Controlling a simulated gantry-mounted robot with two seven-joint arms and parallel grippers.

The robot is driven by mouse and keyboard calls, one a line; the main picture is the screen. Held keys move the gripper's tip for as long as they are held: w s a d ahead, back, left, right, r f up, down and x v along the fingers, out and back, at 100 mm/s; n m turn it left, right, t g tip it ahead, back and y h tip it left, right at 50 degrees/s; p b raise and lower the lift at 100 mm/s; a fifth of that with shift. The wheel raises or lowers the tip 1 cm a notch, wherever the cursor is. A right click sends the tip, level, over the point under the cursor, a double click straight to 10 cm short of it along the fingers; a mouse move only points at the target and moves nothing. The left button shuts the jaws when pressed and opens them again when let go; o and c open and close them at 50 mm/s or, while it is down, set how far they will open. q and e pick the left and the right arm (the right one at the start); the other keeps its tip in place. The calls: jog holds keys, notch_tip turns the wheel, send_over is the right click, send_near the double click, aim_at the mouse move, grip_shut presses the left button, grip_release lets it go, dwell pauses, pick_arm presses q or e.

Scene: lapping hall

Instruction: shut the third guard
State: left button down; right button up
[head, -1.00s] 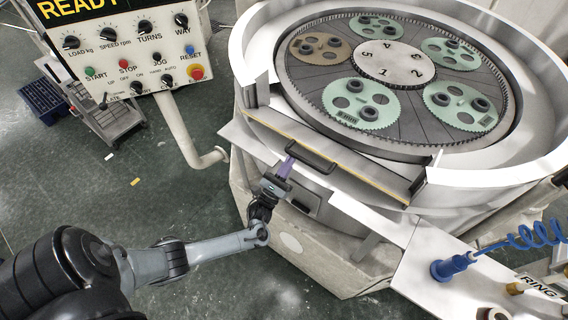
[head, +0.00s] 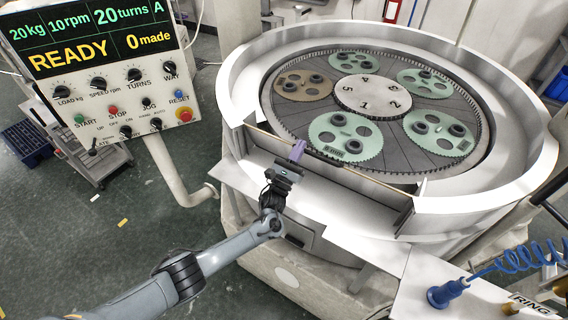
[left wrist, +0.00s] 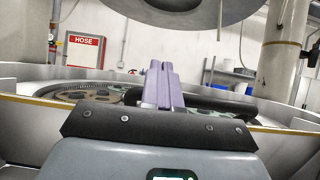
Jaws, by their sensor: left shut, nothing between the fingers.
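The guard (head: 350,175) is a low panel with a tan top edge at the front gap in the pale rim of the lapping machine. I cannot tell whether it is fully shut. My left gripper (head: 298,150), with purple fingers, is shut and empty at the guard's middle, its tips over the top edge. In the left wrist view the shut fingers (left wrist: 162,84) point at the machine, with the guard's black handle (left wrist: 220,104) just behind and to their right. I cannot tell whether they touch. My right gripper is not in view.
Green and brown toothed carriers (head: 345,136) lie around the numbered centre disc (head: 372,95) inside the rim. A control panel (head: 110,70) reading READY stands on the left. A coiled blue hose (head: 515,258) is at the lower right. A red hose box (left wrist: 83,49) is on the back wall.

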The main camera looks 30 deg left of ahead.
pick_arm(q)
jog(key=shift+w+r+g, duration=0.15)
jog(key=shift+w+g, duration=0.25)
jog(key=shift+w, duration=0.05)
jog(key=shift+g, duration=0.4)
jog(key=shift+w+r, duration=0.2)
jog(key=shift+w, duration=0.85)
jog(key=shift+w+r, duration=0.2)
jog(key=shift+w, duration=0.85)
